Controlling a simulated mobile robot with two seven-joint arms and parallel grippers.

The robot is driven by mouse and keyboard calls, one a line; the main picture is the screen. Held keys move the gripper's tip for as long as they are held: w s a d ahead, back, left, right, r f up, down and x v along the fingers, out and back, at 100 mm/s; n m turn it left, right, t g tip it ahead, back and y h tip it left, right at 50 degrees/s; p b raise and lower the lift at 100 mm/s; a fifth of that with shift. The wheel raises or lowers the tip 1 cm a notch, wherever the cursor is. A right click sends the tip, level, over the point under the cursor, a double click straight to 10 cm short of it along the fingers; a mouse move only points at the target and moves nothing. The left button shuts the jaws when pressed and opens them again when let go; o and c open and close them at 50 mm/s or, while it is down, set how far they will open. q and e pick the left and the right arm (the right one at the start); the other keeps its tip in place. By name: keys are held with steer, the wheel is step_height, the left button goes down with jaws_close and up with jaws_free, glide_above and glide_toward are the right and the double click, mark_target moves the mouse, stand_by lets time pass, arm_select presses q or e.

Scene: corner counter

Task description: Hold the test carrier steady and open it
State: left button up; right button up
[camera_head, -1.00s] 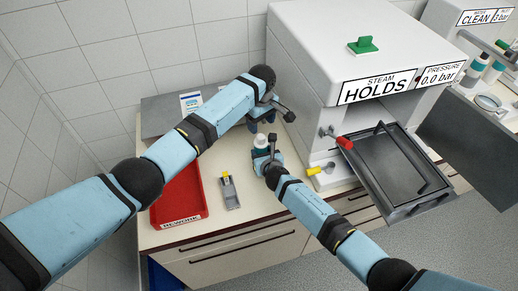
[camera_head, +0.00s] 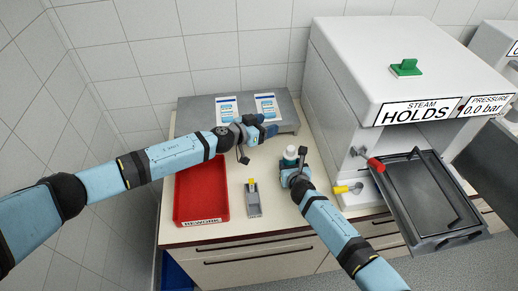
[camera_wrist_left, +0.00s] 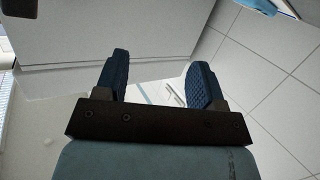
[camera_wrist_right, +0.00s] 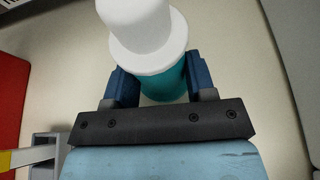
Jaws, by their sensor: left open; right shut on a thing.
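The test carrier, a teal cylinder with a white cap (camera_wrist_right: 148,32), stands upright on the counter between the fingers of my right gripper (camera_wrist_right: 160,88). In the head view the carrier (camera_head: 290,153) shows just behind my right gripper (camera_head: 294,170), which is shut on its teal body. The white cap is on top of the body. My left gripper (camera_head: 268,130) is open and empty, behind and to the left of the carrier, near the front edge of a grey tray. In the left wrist view its fingers (camera_wrist_left: 160,75) are apart with nothing between them.
A red rework bin (camera_head: 222,200) and a small grey holder with a yellow part (camera_head: 253,204) lie left of the carrier. The grey tray (camera_head: 195,113) carries two labelled packets. The steam machine (camera_head: 345,70), with its dark open door (camera_head: 420,190), stands right.

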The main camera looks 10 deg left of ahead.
mark_target(290, 148)
arm_select(q)
steer(key=s+f+m+g+h, duration=0.1)
steer(key=s+f+m+g, duration=0.35)
steer(key=s, duration=0.25)
steer(key=x, duration=1.1)
steer(key=shift+w+d+r, duration=0.1)
steer(key=shift+w+r, duration=0.15)
steer(key=c, duration=1.1)
steer(key=shift+r, duration=0.15)
steer(key=shift+r, duration=0.95)
steer(key=shift+r, duration=0.1)
